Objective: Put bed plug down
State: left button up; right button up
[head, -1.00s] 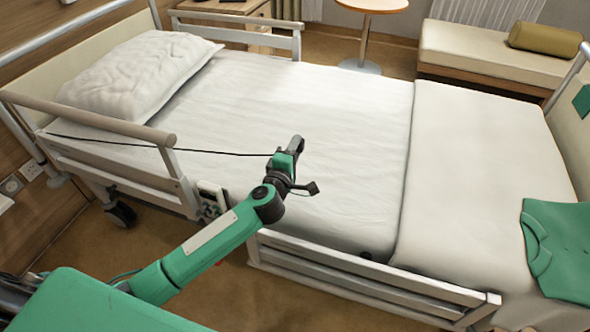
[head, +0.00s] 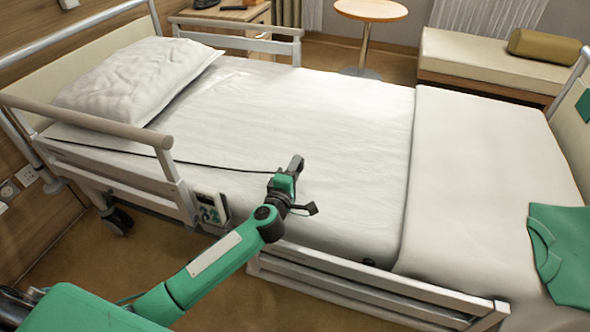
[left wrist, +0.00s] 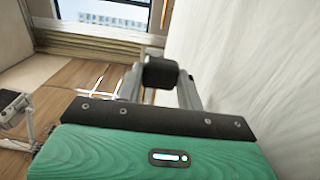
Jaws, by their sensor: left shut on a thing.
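My left gripper (head: 296,164) is over the near side of the white bed, seen from behind and above. In the left wrist view a black block, the bed plug (left wrist: 160,72), sits between the two grey fingers, which are shut on it. A thin black cable (head: 215,168) runs from the head end of the bed, over the mattress, to this gripper. The plug is mostly hidden by the gripper in the head view. My right gripper is out of view.
The bed's near side rails (head: 360,288) and a control panel (head: 209,208) lie close to my left arm. A wall socket (head: 27,176) is at the far left. A pillow (head: 140,78) and a green garment (head: 562,252) lie on the bed. The mattress middle is clear.

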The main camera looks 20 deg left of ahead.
pick_arm(q)
jog(key=shift+f, duration=0.2)
jog(key=shift+f, duration=0.4)
jog(key=o, duration=1.3)
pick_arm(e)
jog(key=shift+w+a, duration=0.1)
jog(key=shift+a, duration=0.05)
pick_arm(q)
jog(key=shift+r, duration=0.1)
jog(key=shift+r, duration=0.25)
jog(key=s, duration=0.4)
jog(key=s+p, duration=0.1)
jog(key=s, duration=0.7)
jog(key=shift+a+r+p, duration=0.2)
jog(key=shift+r+p, duration=0.1)
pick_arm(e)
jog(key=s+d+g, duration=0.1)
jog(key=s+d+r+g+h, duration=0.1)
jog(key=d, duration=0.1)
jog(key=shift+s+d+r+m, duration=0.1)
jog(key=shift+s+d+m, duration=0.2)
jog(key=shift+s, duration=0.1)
